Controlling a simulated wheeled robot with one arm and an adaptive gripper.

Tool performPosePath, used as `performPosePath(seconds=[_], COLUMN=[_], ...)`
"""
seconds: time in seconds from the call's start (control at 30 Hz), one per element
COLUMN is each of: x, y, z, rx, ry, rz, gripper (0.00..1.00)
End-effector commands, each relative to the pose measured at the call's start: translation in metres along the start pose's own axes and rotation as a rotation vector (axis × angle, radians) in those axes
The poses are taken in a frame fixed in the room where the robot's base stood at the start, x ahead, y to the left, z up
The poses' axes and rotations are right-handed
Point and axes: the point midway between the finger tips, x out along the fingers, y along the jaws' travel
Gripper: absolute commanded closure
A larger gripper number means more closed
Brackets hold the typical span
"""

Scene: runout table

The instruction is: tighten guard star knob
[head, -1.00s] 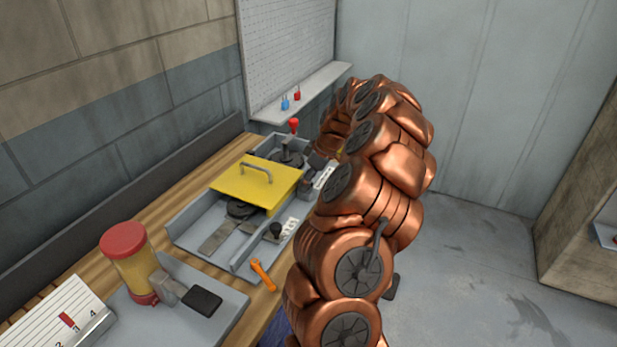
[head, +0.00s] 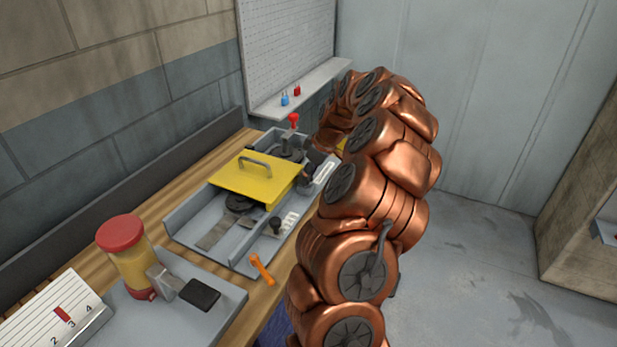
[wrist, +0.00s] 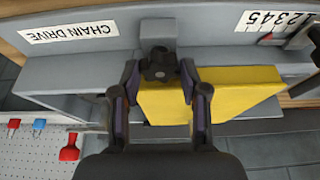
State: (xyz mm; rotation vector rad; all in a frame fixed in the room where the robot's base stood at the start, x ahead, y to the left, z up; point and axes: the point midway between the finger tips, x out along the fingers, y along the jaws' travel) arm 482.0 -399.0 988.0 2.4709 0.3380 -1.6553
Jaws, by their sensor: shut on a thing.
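The black star knob (wrist: 160,66) shows in the wrist view, on the grey housing beside the yellow guard. My gripper (wrist: 159,76) has one finger on each side of the knob and is shut on it. The yellow guard (head: 254,180) with its grey handle sits over the grey machine tray in the head view; its yellow face (wrist: 235,95) also shows in the wrist view. In the head view my copper arm hides part of the area around the knob, and the grip is hard to make out there.
A red-capped yellow jar (head: 125,255) stands on a grey tray at the lower left. An orange-handled tool (head: 262,269) lies by the table's front edge. A red-knobbed lever (head: 293,121) stands at the far end.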

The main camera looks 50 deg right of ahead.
Motion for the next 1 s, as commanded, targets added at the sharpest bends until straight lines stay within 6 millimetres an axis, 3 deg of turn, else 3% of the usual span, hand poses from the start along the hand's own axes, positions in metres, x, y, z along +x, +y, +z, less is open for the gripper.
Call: performPosePath(seconds=[0.5, 0.9, 0.93, 1.0], x=[0.0011, -0.0015, -0.0016, -0.0013], y=[-0.0014, -0.0014, -0.0013, -0.0014], z=[0.0, -0.0013, -0.0014, -0.0012], rx=[0.262, 0.282, 0.282, 0.282], ry=[0.005, 0.005, 0.005, 0.005], rz=[0.114, 0.121, 0.121, 0.121], gripper=[0.91, 0.91, 0.54, 0.47])
